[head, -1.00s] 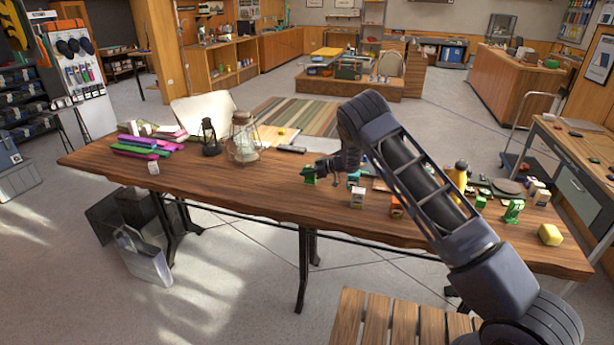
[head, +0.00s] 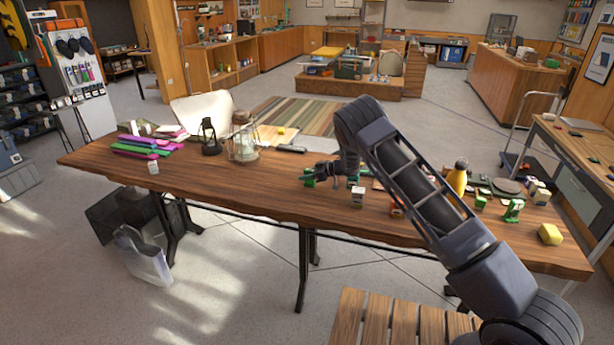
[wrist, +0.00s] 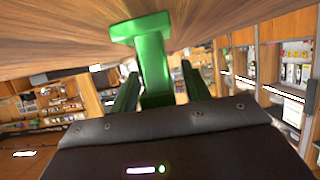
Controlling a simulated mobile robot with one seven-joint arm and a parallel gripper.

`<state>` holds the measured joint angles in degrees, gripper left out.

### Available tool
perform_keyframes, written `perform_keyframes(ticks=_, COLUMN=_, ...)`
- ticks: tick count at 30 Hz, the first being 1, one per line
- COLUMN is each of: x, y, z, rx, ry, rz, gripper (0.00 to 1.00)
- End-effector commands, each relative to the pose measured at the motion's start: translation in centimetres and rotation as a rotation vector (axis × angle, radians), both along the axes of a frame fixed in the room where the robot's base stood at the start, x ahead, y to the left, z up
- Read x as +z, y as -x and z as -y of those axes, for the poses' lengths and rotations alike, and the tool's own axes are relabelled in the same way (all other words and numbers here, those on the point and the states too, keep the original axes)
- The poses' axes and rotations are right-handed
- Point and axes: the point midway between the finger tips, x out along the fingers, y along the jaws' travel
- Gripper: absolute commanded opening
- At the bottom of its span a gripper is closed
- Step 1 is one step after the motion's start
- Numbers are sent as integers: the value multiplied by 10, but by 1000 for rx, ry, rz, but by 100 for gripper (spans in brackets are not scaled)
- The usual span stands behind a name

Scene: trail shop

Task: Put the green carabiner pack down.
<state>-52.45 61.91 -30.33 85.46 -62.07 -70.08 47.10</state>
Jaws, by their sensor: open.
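The green carabiner pack (head: 309,181) is at the table's middle, left of my arm. In the wrist view the pack (wrist: 153,62) stands between the two fingers of my gripper (wrist: 160,74), its wider end against the wooden tabletop, which fills the top of that picture. The fingers are open, one on each side of the pack, with a visible gap at least on the right. In the head view my gripper (head: 318,174) is low over the wooden table (head: 240,187) and partly covers the pack.
A white-and-dark box (head: 357,196) stands just right of the pack. A dark lantern (head: 209,137) and a larger glass lantern (head: 243,138) stand to the left. A yellow bottle (head: 458,178) and several small items are at the right. The table left of the pack is clear.

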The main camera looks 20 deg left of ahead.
Motion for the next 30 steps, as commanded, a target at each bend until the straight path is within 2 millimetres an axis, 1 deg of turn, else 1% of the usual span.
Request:
perform_keyframes(ticks=5, x=9, y=-1, z=18, rx=-2, ry=-1, rz=1, gripper=47)
perform_keyframes(ticks=12, x=27, y=-1, z=62, rx=-4, ry=-1, rz=-1, gripper=47)
perform_keyframes(ticks=18, x=39, y=-1, z=92, rx=-2, ry=-1, rz=1, gripper=47)
perform_keyframes(ticks=21, x=43, y=0, z=102, rx=-1, ry=-1, rz=-1, gripper=47)
perform_keyframes(ticks=24, x=46, y=0, z=108, rx=0, ry=-1, rz=0, gripper=47)
perform_keyframes(ticks=30, x=47, y=0, z=111, rx=1, ry=-1, rz=0, gripper=47)
